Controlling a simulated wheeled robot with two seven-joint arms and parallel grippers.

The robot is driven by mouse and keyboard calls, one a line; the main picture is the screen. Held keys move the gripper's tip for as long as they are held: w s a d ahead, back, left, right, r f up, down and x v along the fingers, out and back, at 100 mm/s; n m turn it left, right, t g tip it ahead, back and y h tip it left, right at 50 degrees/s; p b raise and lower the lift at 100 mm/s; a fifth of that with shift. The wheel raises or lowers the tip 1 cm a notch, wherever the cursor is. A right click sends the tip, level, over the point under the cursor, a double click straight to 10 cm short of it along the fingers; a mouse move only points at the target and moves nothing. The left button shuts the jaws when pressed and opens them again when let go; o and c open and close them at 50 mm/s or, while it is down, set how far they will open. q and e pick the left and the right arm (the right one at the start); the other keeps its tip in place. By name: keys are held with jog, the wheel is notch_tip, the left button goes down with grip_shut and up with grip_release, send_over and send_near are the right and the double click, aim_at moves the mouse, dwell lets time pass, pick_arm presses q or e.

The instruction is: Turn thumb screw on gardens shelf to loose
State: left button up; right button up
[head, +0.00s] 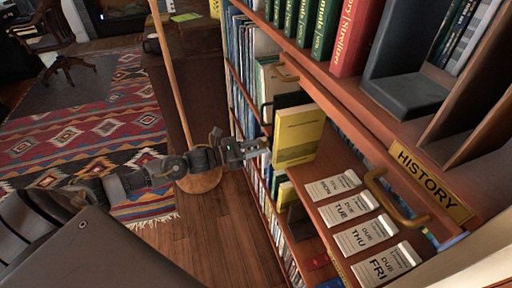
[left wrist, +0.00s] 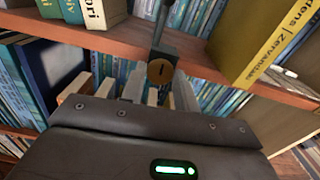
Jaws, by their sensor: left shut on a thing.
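My left gripper (head: 254,149) reaches in from the left to the edge of a bookcase shelf. In the left wrist view, its fingers (left wrist: 160,92) point at a round brass thumb screw (left wrist: 160,70) with a dark slot, set in a dark block on the shelf edge. The fingers are shut on the screw; their exact contact is hard to see. The slot looks close to upright in that view. In the head view the screw is hidden at the fingertips. My right gripper is not in view.
A yellow book (head: 298,137) stands just right of the gripper. Due-date cards (head: 352,210), a brass handle (head: 392,200) and a HISTORY label (head: 430,182) are on the right. A wooden pole (head: 172,75) stands behind my arm. Open floor (head: 215,235) lies below.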

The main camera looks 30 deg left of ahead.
pick_arm(q)
jog(key=n, duration=0.3)
jog(key=n+p, duration=0.4)
jog(key=n, duration=0.9)
jog(key=shift+r+n, duration=0.1)
jog(key=shift+n, duration=0.2)
jog(key=shift+n+p, duration=1.4)
jog(key=shift+n, duration=1.9)
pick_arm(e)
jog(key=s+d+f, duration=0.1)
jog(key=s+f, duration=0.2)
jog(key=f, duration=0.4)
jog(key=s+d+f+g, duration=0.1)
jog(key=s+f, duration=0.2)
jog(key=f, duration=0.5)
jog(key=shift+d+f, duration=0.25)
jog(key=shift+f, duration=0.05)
pick_arm(q)
jog(key=o, duration=0.9)
jog(key=shift+o, duration=0.2)
